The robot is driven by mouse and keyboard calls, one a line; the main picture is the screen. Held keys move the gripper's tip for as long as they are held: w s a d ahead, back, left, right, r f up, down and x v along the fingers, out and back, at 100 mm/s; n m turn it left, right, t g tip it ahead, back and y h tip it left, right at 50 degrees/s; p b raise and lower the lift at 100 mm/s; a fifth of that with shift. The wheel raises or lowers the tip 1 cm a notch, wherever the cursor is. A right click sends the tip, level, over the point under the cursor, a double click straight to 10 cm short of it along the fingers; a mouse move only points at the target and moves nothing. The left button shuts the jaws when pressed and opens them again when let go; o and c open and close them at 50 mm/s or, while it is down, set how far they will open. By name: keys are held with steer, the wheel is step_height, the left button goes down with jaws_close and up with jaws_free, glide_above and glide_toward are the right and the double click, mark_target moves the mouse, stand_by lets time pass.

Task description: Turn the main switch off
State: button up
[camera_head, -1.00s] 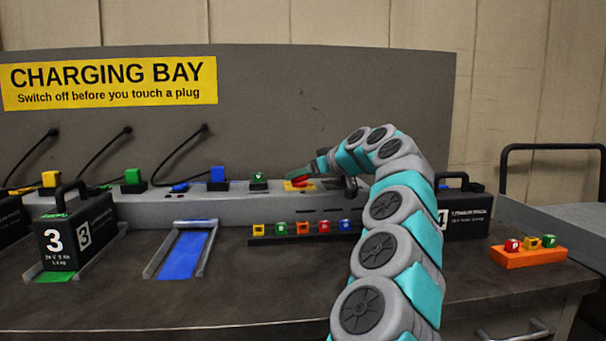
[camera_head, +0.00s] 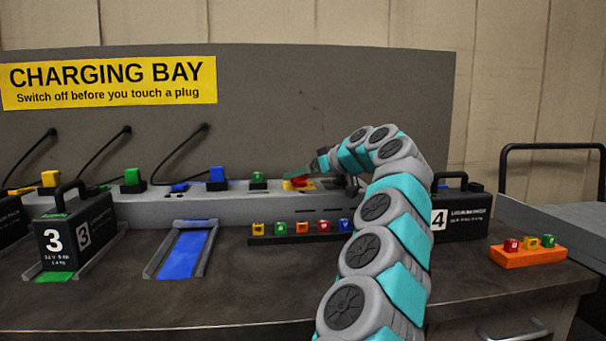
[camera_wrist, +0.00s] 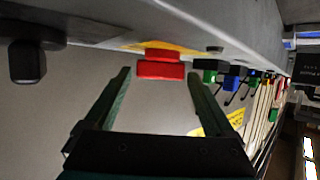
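The main switch is a red handle (camera_wrist: 161,69) on a yellow plate (camera_wrist: 184,48), in the upper middle of the wrist view. In the head view the red handle (camera_head: 298,183) sits on top of the grey ledge, partly hidden by my gripper (camera_head: 298,173). In the wrist view my gripper (camera_wrist: 158,73) is open, with one dark green finger on each side of the handle's near end. Gaps show between the fingers and the handle. I cannot tell the depth of the fingertips against it.
A rack of small coloured cubes (camera_head: 265,240) lies below. Battery 3 (camera_head: 55,240) and battery 4 (camera_head: 463,222) stand on the bench. An orange tray (camera_head: 527,257) is at the right.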

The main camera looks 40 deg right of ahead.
steer(key=shift+o, duration=0.6)
steer(key=b+v, duration=0.1)
steer(key=v, duration=0.6)
steer(key=shift+s+r, duration=0.2)
steer(key=shift+s, duration=0.15)
steer(key=shift+c, duration=0.2)
